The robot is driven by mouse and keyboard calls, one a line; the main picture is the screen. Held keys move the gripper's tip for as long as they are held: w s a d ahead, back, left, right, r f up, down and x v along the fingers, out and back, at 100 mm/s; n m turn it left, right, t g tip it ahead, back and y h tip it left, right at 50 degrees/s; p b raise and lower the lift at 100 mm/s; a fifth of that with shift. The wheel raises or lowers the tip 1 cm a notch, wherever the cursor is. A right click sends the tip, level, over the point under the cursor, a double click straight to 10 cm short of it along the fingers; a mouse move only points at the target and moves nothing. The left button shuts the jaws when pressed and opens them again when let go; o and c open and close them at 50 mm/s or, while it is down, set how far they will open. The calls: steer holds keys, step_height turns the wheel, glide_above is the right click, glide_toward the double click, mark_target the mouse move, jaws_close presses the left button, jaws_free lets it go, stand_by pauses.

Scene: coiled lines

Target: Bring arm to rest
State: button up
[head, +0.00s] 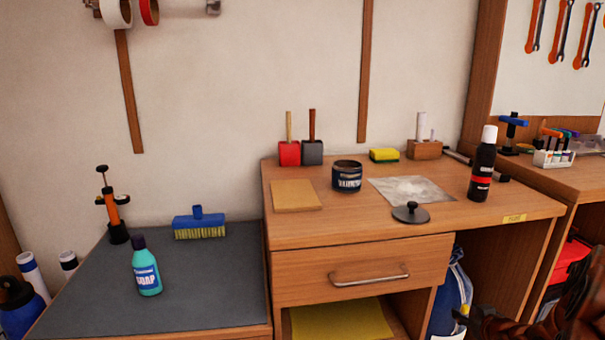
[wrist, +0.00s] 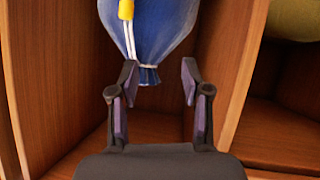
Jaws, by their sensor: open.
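My gripper (wrist: 158,82) is open in the wrist view, with nothing between its fingers. Beyond the fingertips is a blue bag (wrist: 152,35) with a white cord and a yellow toggle, inside a wooden compartment. In the head view, part of my arm shows at the lower right corner, in front of the desk's right side. The blue bag (head: 452,300) stands there in the opening under the desk, to the right of the drawer.
The wooden desk (head: 380,235) has a closed drawer (head: 362,272). On its top are a dark tin (head: 346,176), a black lid (head: 410,212) and a black bottle (head: 483,165). A soap bottle (head: 146,268) stands on the lower grey surface (head: 205,290) at left. A red box (head: 568,260) is at right.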

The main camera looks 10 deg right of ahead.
steer(key=s+a+r+g+p, duration=0.4)
steer(key=a+r+p, duration=0.35)
steer(key=r, duration=0.35)
steer(key=s+a+r+g+p, duration=0.35)
steer(key=a+r+p, duration=0.4)
steer(key=r, duration=0.35)
steer(key=s+a+r+g+y+p, duration=0.2)
steer(key=s+a+r+g+p, duration=0.4)
steer(key=s+a+r+p, duration=0.8)
steer(key=s+a+r, duration=0.6)
steer(key=s+a, duration=0.1)
steer(key=s, duration=0.3)
steer(key=shift+s+a+y, duration=0.35)
steer(key=shift+y, duration=0.05)
steer(key=shift+f, duration=0.1)
steer(key=shift+c, duration=0.6)
steer(key=shift+d, duration=0.15)
